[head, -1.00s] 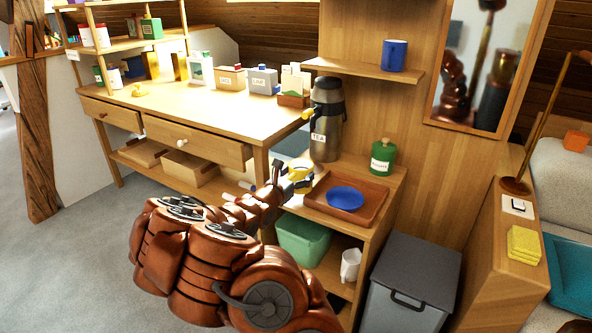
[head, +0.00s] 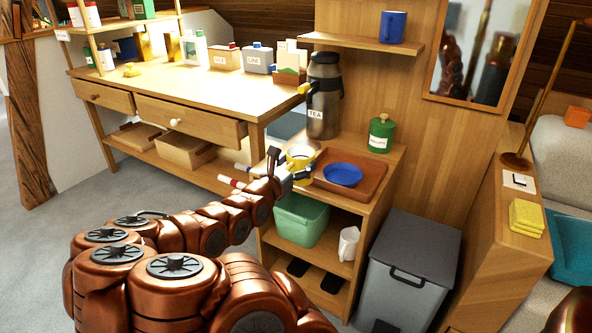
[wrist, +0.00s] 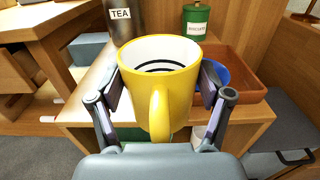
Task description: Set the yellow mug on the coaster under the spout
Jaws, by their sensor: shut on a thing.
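The yellow mug (wrist: 172,97), white inside, is upright between the two fingers of my gripper (wrist: 160,84), its handle towards the wrist camera. In the head view the mug (head: 300,156) is by the front left of the small cabinet's top (head: 382,150), held by my gripper (head: 290,173). The tea dispenser (head: 323,98), steel and black with a TEA label, stands on that top behind the mug. Its yellow spout (head: 306,87) points left. I cannot make out a coaster under the spout. A blue round dish (head: 342,174) lies in a brown tray (head: 369,193).
A green canister (head: 381,135) stands behind the tray. A wooden desk (head: 205,92) with its drawer (head: 190,130) pulled out is to the left. A shelf with a blue mug (head: 392,27) hangs above. A grey bin (head: 408,270) stands right of the cabinet.

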